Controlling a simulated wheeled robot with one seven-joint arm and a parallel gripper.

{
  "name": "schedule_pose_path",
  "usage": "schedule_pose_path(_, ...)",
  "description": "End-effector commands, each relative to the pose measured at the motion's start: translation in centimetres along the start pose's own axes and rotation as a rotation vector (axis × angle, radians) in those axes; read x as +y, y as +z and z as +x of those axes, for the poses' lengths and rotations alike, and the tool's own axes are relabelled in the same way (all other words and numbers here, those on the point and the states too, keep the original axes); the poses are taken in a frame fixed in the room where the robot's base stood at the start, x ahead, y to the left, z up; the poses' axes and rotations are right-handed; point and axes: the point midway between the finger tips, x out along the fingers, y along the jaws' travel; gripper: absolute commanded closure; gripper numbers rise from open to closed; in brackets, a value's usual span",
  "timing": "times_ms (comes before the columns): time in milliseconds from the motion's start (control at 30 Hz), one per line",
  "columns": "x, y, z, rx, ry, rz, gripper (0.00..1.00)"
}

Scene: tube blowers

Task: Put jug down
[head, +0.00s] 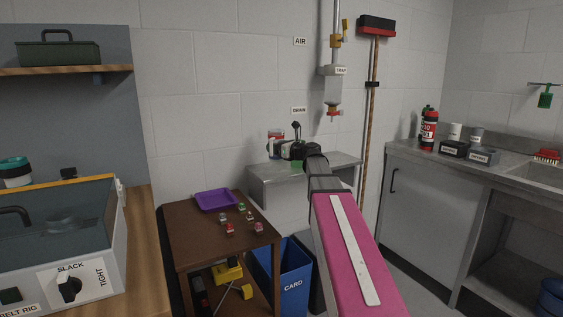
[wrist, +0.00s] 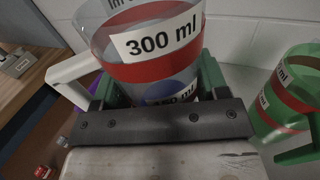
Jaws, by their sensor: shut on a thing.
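The jug (wrist: 150,70) is clear, with red bands, a white "300 ml" label and a pale handle at its left. It fills the middle of the wrist view. My gripper (wrist: 160,92) is shut around the jug's lower part, with a green finger pad on each side. In the head view my gripper (head: 289,149) is over or near the grey metal wall shelf (head: 265,174), and the jug (head: 275,136) shows partly behind it. The jug's base is hidden, so I cannot tell whether it touches the shelf. A green jug (wrist: 283,100) with red bands stands to the right in the wrist view.
A brown table (head: 190,236) with a purple tray (head: 214,199) and several small coloured items is left of the shelf. A blue CARD bin (head: 290,271) stands below. The DRAIN and TRAP pipe (head: 334,85) hangs above the shelf. A broom (head: 373,100) leans right.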

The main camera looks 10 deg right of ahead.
Motion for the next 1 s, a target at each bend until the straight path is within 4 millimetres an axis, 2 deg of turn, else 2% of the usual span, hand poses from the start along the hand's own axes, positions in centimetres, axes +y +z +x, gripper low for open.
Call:
schedule_pose_path(33,-1.4,-0.7,0.6,0.001,-0.002,0.002,0.73)
schedule_pose_path(100,-2.7,-1.5,0.9,0.001,-0.001,0.001,0.73)
schedule_pose_path(300,-4.8,-3.0,1.6,0.001,0.001,0.001,0.73)
schedule_pose_path(533,-5.0,-4.0,1.6,0.0,0.001,0.0,0.73)
schedule_pose_path(800,-5.0,-7.1,1.6,0.0,0.001,0.001,0.73)
schedule_pose_path(1000,-5.0,-7.2,1.6,-0.001,0.001,0.0,0.73)
